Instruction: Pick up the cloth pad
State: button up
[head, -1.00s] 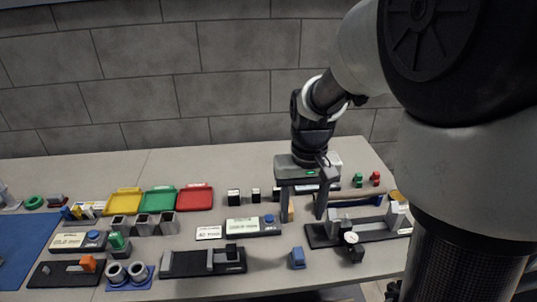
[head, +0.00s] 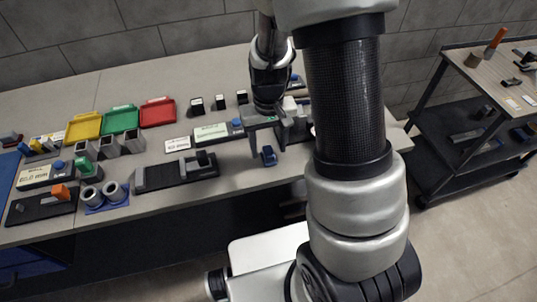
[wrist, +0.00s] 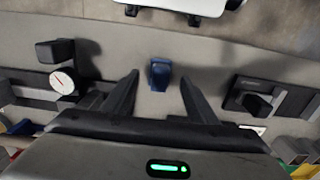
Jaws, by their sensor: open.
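A small blue piece (head: 268,155), the likely cloth pad, lies near the front edge of the table; its material is too small to tell. It also shows in the wrist view (wrist: 160,74), dark blue with a lighter blue top end. My gripper (head: 267,149) is open and points down over the piece. In the wrist view my two fingertips (wrist: 158,77) appear on either side of the piece, with gaps left and right. Nothing is held. I cannot tell how high the fingertips are above the table.
A dial gauge (wrist: 62,82) on a dark stand is left of my fingers in the wrist view, and a dark fixture (wrist: 258,103) is right. A black-based fixture (head: 176,172) and a label box (head: 212,132) stand nearby. The bench around the blue piece is bare.

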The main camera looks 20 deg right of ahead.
aim_at(269, 150)
jog(key=shift+f, duration=1.25)
jog(key=c, duration=1.1)
notch_tip(269, 150, up, 10)
jog(key=shift+r+p, duration=0.1)
jog(key=shift+p, duration=0.3)
jog(key=o, duration=0.4)
jog(key=c, duration=0.3)
